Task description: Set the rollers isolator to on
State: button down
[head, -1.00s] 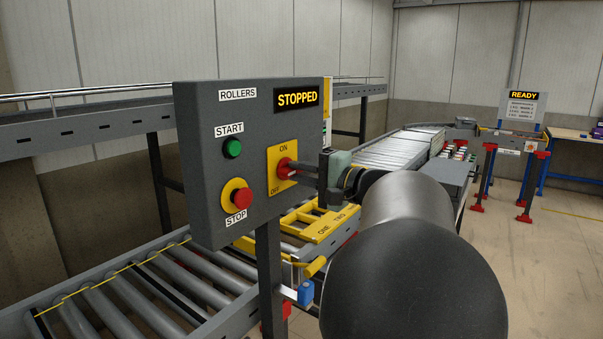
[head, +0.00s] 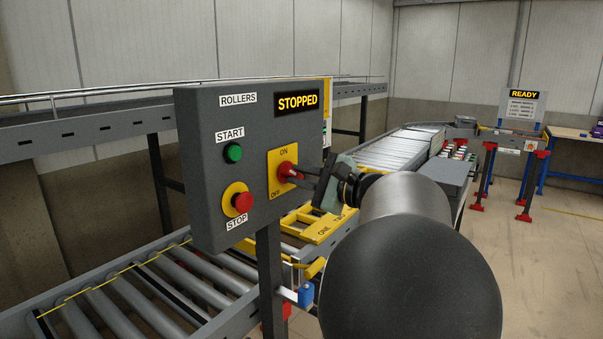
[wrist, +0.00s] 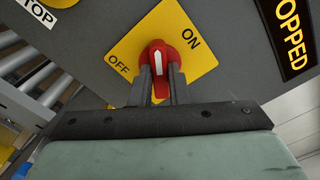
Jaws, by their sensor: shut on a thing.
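The rollers isolator is a red rotary knob (head: 286,170) on a yellow plate (head: 274,186) marked ON at the top and OFF at the lower left. My gripper (head: 300,176) is shut on the knob, coming from the right. In the wrist view the two dark fingers (wrist: 160,82) press on either side of the red knob (wrist: 159,54). The knob's white pointer aims between the words OFF and ON on the yellow plate (wrist: 186,28). The display (head: 297,101) above reads STOPPED.
The grey ROLLERS panel (head: 215,110) also carries a green START button (head: 233,153) and a red STOP button (head: 243,202), both left of the isolator. A roller conveyor (head: 150,285) runs below, and a yellow frame (head: 325,232) lies behind my gripper.

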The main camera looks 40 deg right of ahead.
jog(key=m+p, duration=0.3)
jog(key=m, duration=0.2)
jog(key=shift+r+m, duration=0.15)
jog(key=shift+m, duration=0.15)
jog(key=m+p, duration=0.2)
jog(key=m, duration=0.2)
jog(key=shift+p, duration=0.4)
jog(key=shift+m, duration=0.5)
jog(key=shift+f+p, duration=0.2)
jog(key=shift+p, duration=0.1)
jog(key=c, duration=1.4)
grip_release()
jog(key=b+v, duration=0.3)
jog(key=v, duration=1.4)
jog(key=shift+s+d+b, duration=0.1)
jog(key=shift+s+b, duration=0.15)
jog(key=shift+b, duration=0.15)
